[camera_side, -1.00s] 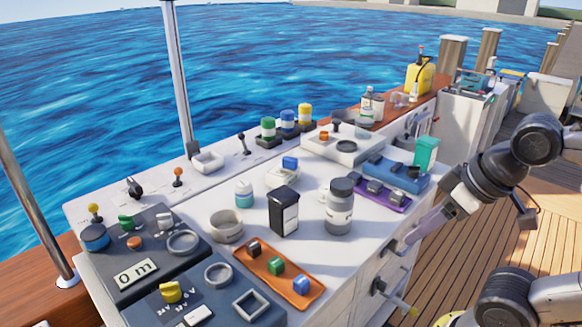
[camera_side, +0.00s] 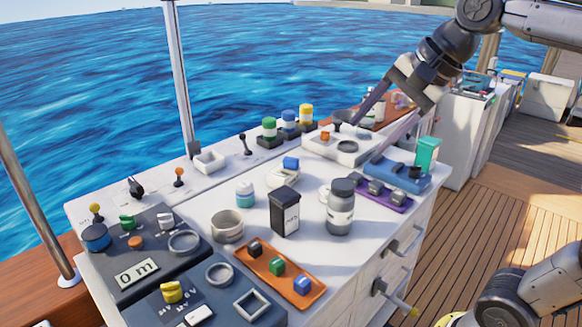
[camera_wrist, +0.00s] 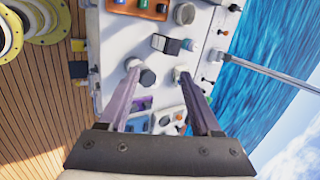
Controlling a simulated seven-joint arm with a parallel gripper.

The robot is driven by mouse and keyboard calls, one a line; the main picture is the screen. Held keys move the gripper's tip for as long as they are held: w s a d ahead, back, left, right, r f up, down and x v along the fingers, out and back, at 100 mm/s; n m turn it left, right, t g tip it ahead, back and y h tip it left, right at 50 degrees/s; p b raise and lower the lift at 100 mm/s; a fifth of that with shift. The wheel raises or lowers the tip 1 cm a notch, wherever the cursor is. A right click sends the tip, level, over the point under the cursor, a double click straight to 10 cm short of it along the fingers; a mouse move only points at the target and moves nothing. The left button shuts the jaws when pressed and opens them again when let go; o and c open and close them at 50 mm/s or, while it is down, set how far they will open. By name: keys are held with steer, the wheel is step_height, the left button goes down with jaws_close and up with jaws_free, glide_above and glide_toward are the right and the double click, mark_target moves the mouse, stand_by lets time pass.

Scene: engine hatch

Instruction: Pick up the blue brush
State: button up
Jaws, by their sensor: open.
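I cannot single out a blue brush with certainty. A blue tray or block (camera_side: 410,181) with dark parts on top lies at the counter's right edge. My gripper (camera_side: 368,136) is open and empty above the counter's far right part, over the white panel and blue tray area. In the wrist view my gripper (camera_wrist: 157,70) shows its two fingers wide apart, with a grey-lidded jar (camera_wrist: 147,78) in line between the tips, lower down.
A purple tray (camera_side: 372,199), a grey jar (camera_side: 340,222), a black box (camera_side: 284,222) and an orange tray (camera_side: 259,275) stand on the counter. A teal container (camera_side: 427,151) stands by the blue tray. A metal post (camera_side: 178,75) rises at the water side.

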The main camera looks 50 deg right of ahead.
steer(key=w+d+r+m, duration=0.3)
steer(key=w+m, duration=0.4)
steer(key=w, duration=0.4)
steer(key=m+g+y, duration=0.1)
steer(key=m+g, duration=0.1)
steer(key=m, duration=0.6)
glide_above(291, 159)
steer(key=s+d, duration=0.2)
steer(key=s, duration=0.2)
step_height(291, 159, down, 17)
steer(key=x, duration=1.2)
steer(key=shift+s+f, duration=0.15)
steer(key=shift+f, duration=0.35)
jaws_close()
